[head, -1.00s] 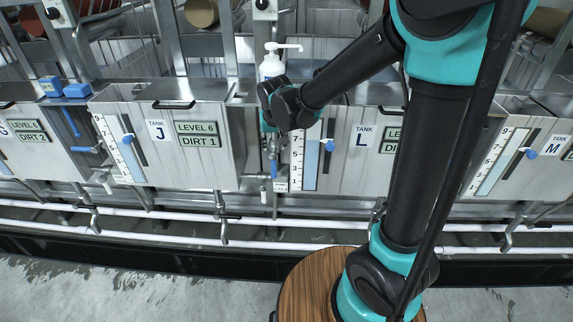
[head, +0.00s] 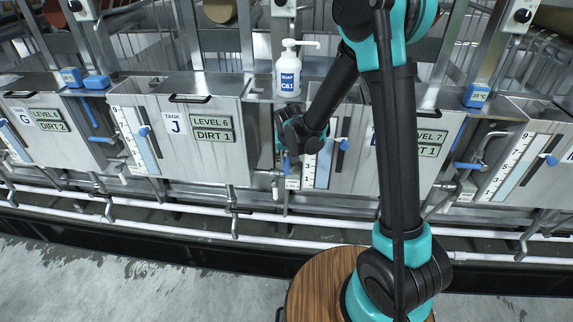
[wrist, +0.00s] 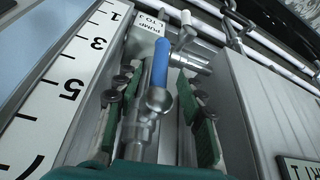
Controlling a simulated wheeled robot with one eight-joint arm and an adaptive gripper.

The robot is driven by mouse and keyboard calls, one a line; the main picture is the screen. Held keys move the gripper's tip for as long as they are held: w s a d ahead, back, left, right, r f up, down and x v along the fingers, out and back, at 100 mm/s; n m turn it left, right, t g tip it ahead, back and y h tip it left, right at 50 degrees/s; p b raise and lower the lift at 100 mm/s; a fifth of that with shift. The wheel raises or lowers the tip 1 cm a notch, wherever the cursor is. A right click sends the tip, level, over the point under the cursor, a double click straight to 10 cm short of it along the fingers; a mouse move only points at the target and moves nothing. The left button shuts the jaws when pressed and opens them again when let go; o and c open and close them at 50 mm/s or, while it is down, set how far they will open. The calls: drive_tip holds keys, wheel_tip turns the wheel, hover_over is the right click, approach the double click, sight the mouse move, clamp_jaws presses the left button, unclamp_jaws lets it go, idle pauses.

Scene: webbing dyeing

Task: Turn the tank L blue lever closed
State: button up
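The blue lever (wrist: 160,62) sits on a metal valve and pipe in the gap beside tank L, near a "PUMP" tag. In the head view a small part of the lever (head: 287,166) shows pointing down below my gripper. My gripper (wrist: 157,115) is open, with green-padded fingers on the left and right of the valve. The lever lies between or just beyond the fingertips; contact is not visible. Tank L (head: 352,172) is partly hidden by my arm, including its label. Its white level scale (head: 309,168) stands right of the gripper.
Tank J (head: 235,160) stands left of the gap, its wall close to the gripper. A soap bottle (head: 287,80) stands above the gap. Pipes (head: 180,222) run along the bottom of the tanks. Other blue levers (head: 88,112) show between neighbouring tanks. The wet floor (head: 120,285) is open in front.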

sight(287, 161)
drive_tip(key=shift+x, duration=2.4)
drive_tip(key=shift+c, duration=0.6)
clamp_jaws()
